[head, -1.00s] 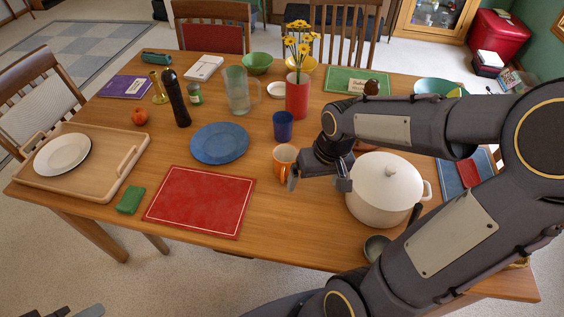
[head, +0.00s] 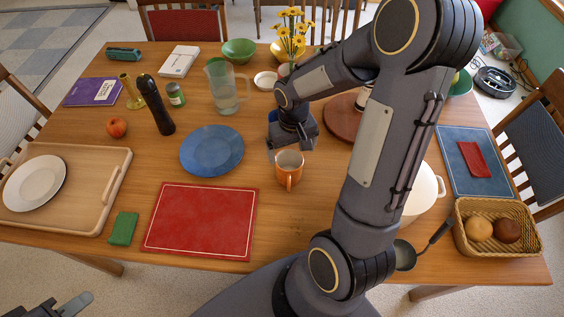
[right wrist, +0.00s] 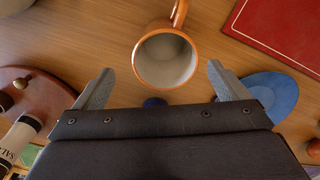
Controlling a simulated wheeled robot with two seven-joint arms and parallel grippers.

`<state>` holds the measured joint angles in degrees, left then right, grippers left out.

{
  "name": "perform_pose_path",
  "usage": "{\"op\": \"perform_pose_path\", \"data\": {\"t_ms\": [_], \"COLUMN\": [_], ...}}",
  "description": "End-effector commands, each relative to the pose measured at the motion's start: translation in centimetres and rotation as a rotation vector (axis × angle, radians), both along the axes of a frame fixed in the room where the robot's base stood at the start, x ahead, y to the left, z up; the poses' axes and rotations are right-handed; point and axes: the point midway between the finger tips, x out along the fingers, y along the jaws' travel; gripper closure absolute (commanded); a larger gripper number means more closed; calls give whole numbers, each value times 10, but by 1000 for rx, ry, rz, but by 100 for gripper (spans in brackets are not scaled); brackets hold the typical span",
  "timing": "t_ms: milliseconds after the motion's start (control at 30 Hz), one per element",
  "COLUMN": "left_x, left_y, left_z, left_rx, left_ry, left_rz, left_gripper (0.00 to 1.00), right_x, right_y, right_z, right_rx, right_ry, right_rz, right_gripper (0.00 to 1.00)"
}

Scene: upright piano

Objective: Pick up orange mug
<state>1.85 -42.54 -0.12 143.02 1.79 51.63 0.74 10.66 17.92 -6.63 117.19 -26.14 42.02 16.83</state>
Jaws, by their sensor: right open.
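The orange mug (head: 289,172) stands upright on the wooden table in the head view, with its handle toward the near side. In the right wrist view I look into the pale inside of the mug (right wrist: 165,57). My right gripper (head: 292,150) is open just behind the mug. In the right wrist view its two fingers (right wrist: 159,80) are spread wide, with the mug ahead of the gap and no visible contact. My left gripper (head: 66,304) shows only partly at the bottom left corner, far from the mug, and its jaw opening is unclear.
A red placemat (head: 201,222) and a blue plate (head: 212,150) lie left of the mug. A blue cup (head: 272,117) is mostly hidden behind my right gripper. My right arm covers much of the white pot (head: 425,192). Bare table surrounds the mug's near side.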

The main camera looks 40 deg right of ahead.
Motion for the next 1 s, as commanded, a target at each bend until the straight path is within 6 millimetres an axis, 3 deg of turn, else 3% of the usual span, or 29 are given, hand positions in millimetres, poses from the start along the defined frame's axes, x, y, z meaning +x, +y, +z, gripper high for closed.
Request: {"op": "perform_pose_path", "data": {"t_ms": [433,767,1000], "left_x": [0,0,0], "left_y": [0,0,0], "left_z": [5,5,5], "left_rx": [0,0,0], "left_ry": [0,0,0], "left_rz": [0,0,0], "left_gripper": [69,69,69], "right_x": [1,1,2], "right_y": [8,7,7], "right_z": [-59,-67,-66], "right_rx": [1,0,1], "right_ry": [5,0,0], "right_rz": [1,1,1], "right_gripper": [6,6,37]}}
